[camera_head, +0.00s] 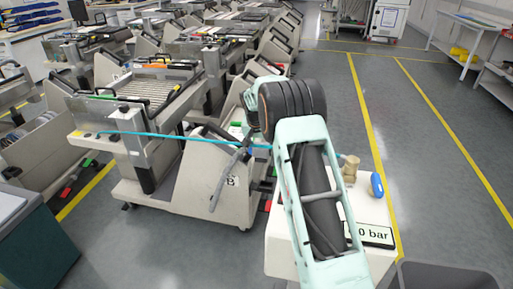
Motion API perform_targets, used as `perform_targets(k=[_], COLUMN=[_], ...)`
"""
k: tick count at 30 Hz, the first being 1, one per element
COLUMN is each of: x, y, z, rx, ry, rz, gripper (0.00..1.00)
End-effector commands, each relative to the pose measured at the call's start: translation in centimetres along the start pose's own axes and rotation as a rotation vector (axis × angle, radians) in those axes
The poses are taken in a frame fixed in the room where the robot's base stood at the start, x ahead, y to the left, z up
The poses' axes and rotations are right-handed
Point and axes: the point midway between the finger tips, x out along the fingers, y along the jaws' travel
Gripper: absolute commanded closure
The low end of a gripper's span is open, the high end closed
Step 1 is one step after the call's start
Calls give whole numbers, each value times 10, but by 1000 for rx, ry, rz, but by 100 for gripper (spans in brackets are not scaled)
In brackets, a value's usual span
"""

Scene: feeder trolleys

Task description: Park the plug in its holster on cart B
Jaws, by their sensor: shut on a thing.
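Cart B (214,180) is a beige trolley left of my arm, with the letter B on its side panel. A long grey bar-like part (225,182) hangs slanted in front of that panel; I cannot tell whether it belongs to the cart or to the plug. My mint-green arm, with a black ribbed joint, reaches over the right side of the cart.
A cyan hose (175,138) stretches across cart B and behind my arm. A white box with a bar sign (372,235), a brass fitting (350,168) and a blue part (376,185) stands right. More trolleys crowd the left; the right aisle is clear. A grey bin (445,277) is lower right.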

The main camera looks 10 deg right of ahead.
Motion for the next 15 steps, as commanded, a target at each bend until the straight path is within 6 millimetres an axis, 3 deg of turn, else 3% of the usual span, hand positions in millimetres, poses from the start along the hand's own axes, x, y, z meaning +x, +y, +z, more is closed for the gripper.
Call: perform_targets(k=[1,6,10,15], x=[24,70,95,110], y=[2,8,12,12], z=[0,-3,-2,-5], rx=[3,8,10,27], ry=[0,-3,-7,-3], rz=[-2,-11,-16,-14], gripper=[94,94,94,94])
